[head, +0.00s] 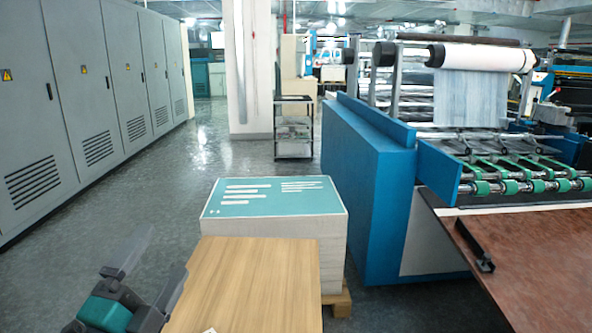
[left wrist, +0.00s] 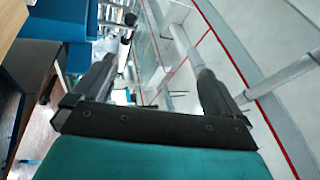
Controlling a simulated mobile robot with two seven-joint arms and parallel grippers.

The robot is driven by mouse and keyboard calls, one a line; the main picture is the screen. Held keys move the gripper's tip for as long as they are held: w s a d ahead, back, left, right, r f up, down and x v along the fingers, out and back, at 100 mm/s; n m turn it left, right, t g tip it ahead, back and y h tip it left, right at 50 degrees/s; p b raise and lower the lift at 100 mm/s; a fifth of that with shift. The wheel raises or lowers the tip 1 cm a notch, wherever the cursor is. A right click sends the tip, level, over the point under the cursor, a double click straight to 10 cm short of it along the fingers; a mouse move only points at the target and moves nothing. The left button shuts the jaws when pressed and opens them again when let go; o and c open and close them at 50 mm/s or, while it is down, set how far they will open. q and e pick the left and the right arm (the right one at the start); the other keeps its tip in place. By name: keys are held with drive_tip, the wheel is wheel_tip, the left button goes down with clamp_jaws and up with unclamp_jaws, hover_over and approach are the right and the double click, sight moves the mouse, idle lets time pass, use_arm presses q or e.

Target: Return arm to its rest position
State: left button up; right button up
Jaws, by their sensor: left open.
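My left gripper (head: 152,270) shows at the lower left of the head view. Its two dark fingers are spread apart with nothing between them. It is beside the left edge of a wooden table top (head: 262,285), over the grey floor. In the left wrist view the same gripper (left wrist: 150,72) shows its two fingers apart and empty. My right gripper is in neither view.
A stack of sheets with a teal top (head: 275,197) stands on a pallet behind the table. A blue laminating machine (head: 365,190) with a white roll (head: 485,57) is at the right, by a brown surface (head: 530,255). Grey cabinets (head: 75,110) line the left. Floor between is clear.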

use_arm(q)
drive_tip(key=s+a+f+n+g+y, duration=0.3)
drive_tip(key=f+n+g+y, duration=0.1)
drive_tip(key=f+n, duration=0.3)
drive_tip(key=s+a+f+n+g+y, duration=0.25)
drive_tip(key=f+n+g+y, duration=0.2)
drive_tip(key=f+n, duration=0.25)
drive_tip(key=s+d+f+n+g+h, duration=0.35)
drive_tip(key=s+f+g, duration=0.65)
drive_tip(key=s, duration=0.6)
drive_tip(key=w+d+f+t+h+p, duration=0.1)
drive_tip(key=w+d+f+t+p, duration=0.2)
drive_tip(key=w+f+t, duration=0.4)
drive_tip(key=shift+w+d+f+m+t+h, duration=0.2)
drive_tip(key=shift+d+m+t+h, duration=0.15)
drive_tip(key=shift+d, duration=0.15)
